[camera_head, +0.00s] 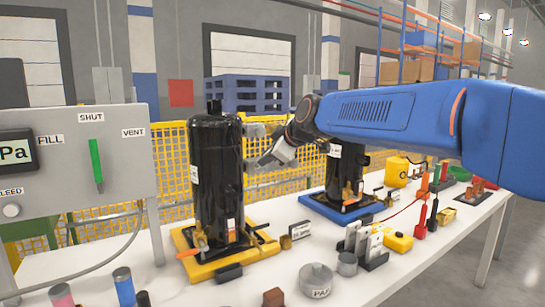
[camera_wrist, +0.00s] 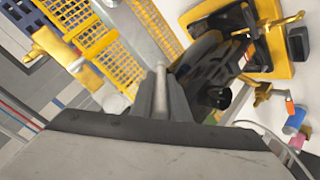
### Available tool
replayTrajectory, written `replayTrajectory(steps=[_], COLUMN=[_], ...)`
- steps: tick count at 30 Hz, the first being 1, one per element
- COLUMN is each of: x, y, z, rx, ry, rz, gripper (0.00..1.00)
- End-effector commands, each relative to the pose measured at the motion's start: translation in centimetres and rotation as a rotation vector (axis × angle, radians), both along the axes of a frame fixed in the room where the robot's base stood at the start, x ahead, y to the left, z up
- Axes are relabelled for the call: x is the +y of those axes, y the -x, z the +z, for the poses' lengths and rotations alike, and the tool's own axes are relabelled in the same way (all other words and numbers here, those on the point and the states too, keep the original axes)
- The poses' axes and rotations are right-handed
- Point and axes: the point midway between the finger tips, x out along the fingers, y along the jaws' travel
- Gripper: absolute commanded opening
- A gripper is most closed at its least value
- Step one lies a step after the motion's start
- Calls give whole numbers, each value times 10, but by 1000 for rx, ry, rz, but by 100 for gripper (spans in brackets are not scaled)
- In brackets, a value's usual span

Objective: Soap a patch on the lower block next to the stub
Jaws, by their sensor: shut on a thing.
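A tall black compressor (camera_head: 216,175) stands upright on a yellow base (camera_head: 205,268). A small grey block (camera_head: 255,130) shows at its upper right side, partly against my gripper. I cannot clearly make out a lower block or a stub there. My gripper (camera_head: 266,160) is close to the compressor's right side, at upper-body height; I cannot tell whether it touches. In the wrist view my gripper (camera_wrist: 161,88) is shut on a thin pale rod (camera_wrist: 160,75) that sticks out past the fingers. The rod's far end is hard to make out. No soap patch can be made out.
A second black compressor (camera_head: 345,172) stands on a blue base (camera_head: 335,212) behind. A grey panel (camera_head: 75,155) with a green lever stands at left. Tins, small boxes and tools crowd the table (camera_head: 245,292). A yellow mesh fence (camera_head: 168,165) runs behind.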

Motion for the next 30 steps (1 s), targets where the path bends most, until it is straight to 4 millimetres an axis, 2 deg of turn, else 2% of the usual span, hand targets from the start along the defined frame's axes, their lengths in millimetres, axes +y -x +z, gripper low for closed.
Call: replayTrajectory(steps=[14,30], x=[1,-23], y=[4,40], z=[0,1], rx=[-1,-1], ry=[1,1], rz=[0,-1], gripper=[0,0])
